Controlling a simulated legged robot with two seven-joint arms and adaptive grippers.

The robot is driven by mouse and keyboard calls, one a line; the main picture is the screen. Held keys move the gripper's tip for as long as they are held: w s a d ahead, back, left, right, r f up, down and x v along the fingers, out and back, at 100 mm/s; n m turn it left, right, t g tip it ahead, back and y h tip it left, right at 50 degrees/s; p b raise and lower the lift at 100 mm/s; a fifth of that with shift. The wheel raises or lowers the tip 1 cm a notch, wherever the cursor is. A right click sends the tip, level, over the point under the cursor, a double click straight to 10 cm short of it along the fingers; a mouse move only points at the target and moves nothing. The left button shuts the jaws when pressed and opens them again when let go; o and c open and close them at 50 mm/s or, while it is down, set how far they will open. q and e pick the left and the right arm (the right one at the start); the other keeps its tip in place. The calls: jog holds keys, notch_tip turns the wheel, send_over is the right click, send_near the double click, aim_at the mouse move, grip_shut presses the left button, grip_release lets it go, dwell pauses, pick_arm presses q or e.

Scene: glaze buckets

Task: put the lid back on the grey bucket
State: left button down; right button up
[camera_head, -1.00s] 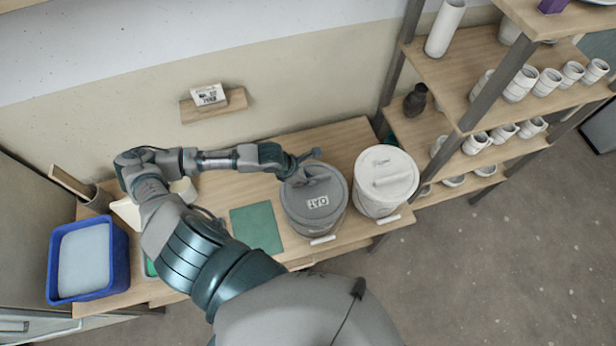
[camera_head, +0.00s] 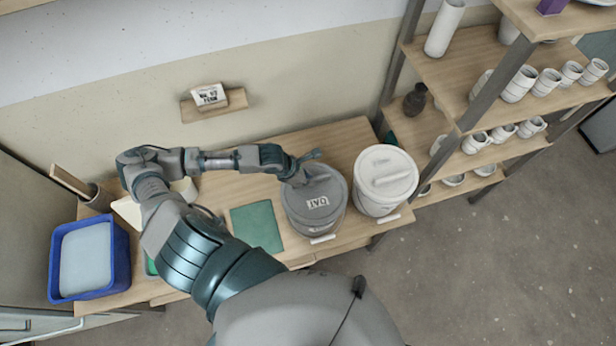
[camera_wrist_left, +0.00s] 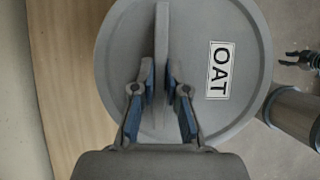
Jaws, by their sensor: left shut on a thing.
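The grey bucket (camera_head: 313,222) stands on the wooden bench, right of a green mat. Its round grey lid (camera_head: 331,201), with a white label reading OAT, is over the bucket's mouth. Whether the rim is fully seated all round I cannot tell. My left gripper (camera_head: 305,165) reaches in from the left at the top of the lid. In the left wrist view, the two fingers (camera_wrist_left: 159,85) are shut on the upright handle (camera_wrist_left: 162,35) of the lid (camera_wrist_left: 225,120). The bucket below is mostly hidden there by the lid.
A white lidded bucket (camera_head: 378,202) stands close to the right of the grey one. The green mat (camera_head: 257,226) lies on the bench (camera_head: 350,140) to its left. A blue tub (camera_head: 122,262) is at the far left. A shelf of pots (camera_head: 460,75) rises at the right.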

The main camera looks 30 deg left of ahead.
pick_arm(q)
jog(key=c, duration=1.1)
grip_release()
jog(key=shift+o, duration=0.2)
jog(key=o, duration=0.4)
notch_tip(320, 180, up, 7)
jog(key=p, duration=0.7)
